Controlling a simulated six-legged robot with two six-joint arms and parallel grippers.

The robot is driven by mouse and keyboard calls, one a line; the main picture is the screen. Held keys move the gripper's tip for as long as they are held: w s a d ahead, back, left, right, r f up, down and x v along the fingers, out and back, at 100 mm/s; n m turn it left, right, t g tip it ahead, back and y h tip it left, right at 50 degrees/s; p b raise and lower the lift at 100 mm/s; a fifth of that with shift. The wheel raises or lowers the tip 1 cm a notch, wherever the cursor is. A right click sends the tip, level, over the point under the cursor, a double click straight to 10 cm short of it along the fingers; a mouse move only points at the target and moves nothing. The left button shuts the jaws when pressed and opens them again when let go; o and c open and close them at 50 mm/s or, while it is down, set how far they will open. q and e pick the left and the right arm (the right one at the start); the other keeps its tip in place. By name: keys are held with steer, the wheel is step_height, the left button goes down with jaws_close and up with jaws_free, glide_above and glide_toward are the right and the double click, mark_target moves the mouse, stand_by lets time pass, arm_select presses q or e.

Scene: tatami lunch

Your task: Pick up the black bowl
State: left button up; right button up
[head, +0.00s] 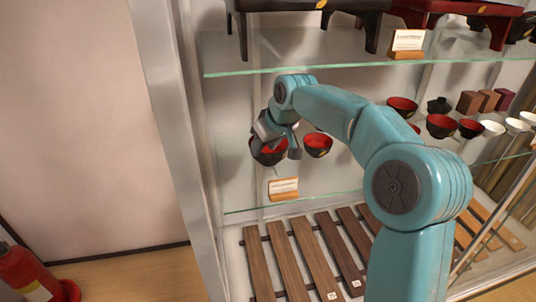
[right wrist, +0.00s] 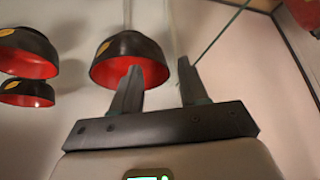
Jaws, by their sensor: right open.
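A black bowl with a red inside (head: 268,154) stands on the middle glass shelf of the cabinet, at its left end. It also shows upside down in the right wrist view (right wrist: 128,50), with a yellow mark on its outside. My right gripper (head: 281,148) is open at this bowl and partly covers it in the head view. In the right wrist view one finger of the gripper (right wrist: 158,64) overlaps the bowl and the other is just beyond its right edge. I cannot tell whether they touch it. My left gripper is out of view.
A similar bowl (head: 318,146) stands close to the right. More bowls (head: 402,106) and small boxes (head: 470,102) are further right. A sign (head: 284,188) stands in front. An upper glass shelf (head: 330,62) holds dark tray tables, and the cabinet's side frame (head: 172,120) is left.

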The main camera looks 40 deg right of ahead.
steer(key=shift+w+d, duration=0.1)
steer(key=shift+w, duration=1)
steer(key=b+x, duration=0.1)
steer(key=x, duration=0.4)
steer(key=shift+b, duration=0.35)
jaws_close()
